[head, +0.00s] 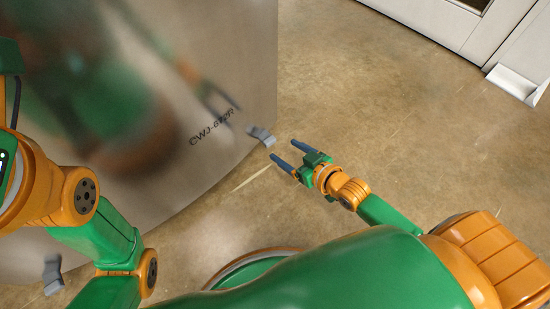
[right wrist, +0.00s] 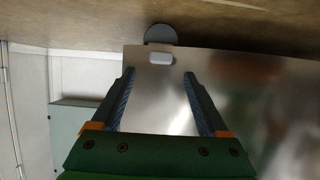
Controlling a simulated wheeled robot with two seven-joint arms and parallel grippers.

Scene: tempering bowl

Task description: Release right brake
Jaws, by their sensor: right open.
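The large shiny metal bowl (head: 165,110) fills the left of the head view, with dark lettering on its side. A small grey brake pedal (head: 262,136) sticks out at its lower right edge. My right gripper (head: 284,152) is open and empty, its two blue fingers pointing at this pedal from a short gap. In the right wrist view the grey pedal (right wrist: 161,58) lies ahead, between and beyond the fingertips (right wrist: 159,73), with a dark round wheel (right wrist: 160,35) behind it. A second grey pedal (head: 53,275) shows at lower left. My left gripper is out of view.
Bare brown floor (head: 370,110) lies open to the right of the bowl. A white wall or cabinet base (head: 440,25) stands at top right, with a pale bracket (head: 513,84) at its foot.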

